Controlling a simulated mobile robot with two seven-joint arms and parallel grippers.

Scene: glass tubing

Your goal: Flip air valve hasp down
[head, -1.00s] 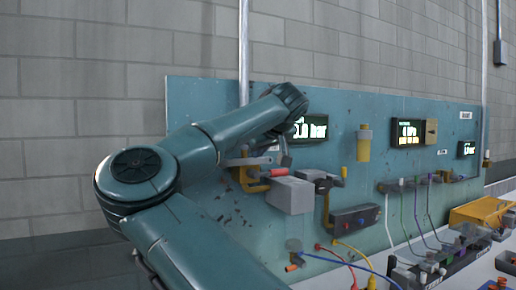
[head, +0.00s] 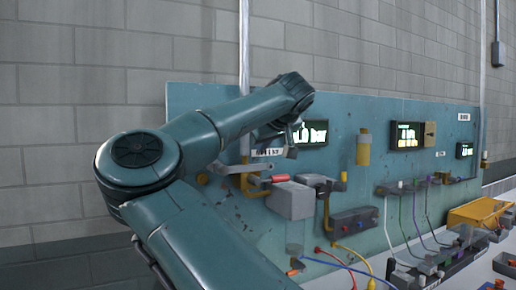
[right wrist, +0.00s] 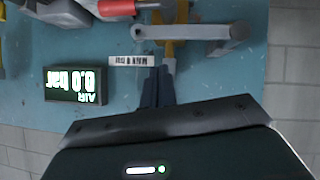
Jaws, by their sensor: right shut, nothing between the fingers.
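The air valve sits on yellow piping (head: 250,184) at the left of the teal panel. A grey bar (head: 240,169), likely its hasp, lies roughly level across it. In the right wrist view, which is upside down, the bar (right wrist: 185,32) runs across the top with a block at one end. My right gripper (head: 291,152) is beside the white label, up and to the right of the bar. Its dark fingers (right wrist: 160,75) are shut and empty, their tips close to the bar; contact is unclear. My left gripper is out of view.
A red handle (head: 280,178) and grey box (head: 290,200) are right of the valve. The air display (head: 311,133) is lit close to my gripper. A yellow cylinder (head: 363,148), more displays and cables lie farther right. A vertical pipe (head: 244,45) rises behind the panel.

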